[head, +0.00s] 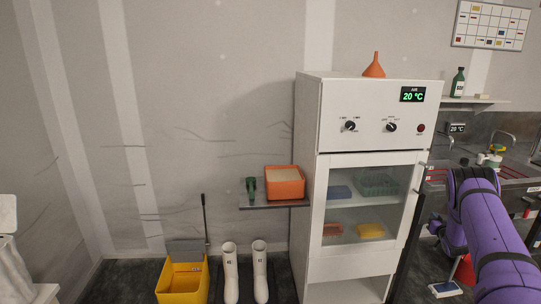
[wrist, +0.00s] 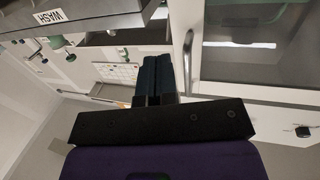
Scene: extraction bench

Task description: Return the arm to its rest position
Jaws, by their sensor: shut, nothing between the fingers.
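My purple arm (head: 488,232) is at the right edge of the head view, in front of the bench and to the right of the white cabinet (head: 310,130). My gripper is not visible in the head view. In the wrist view my gripper (wrist: 154,62) shows its two dark fingers pressed together with nothing between them. The cabinet's glass door and handle (wrist: 188,55) appear just right of the fingers in the wrist view, apart from them as far as I can tell.
A shelf (head: 285,203) left of the cabinet holds an orange-walled box (head: 285,190). White boots (head: 231,272) and a yellow bucket (head: 183,285) stand on the floor. An orange funnel (head: 374,70) stands on the cabinet. In the wrist view, a ledge labelled WASH (wrist: 95,22) is at upper left.

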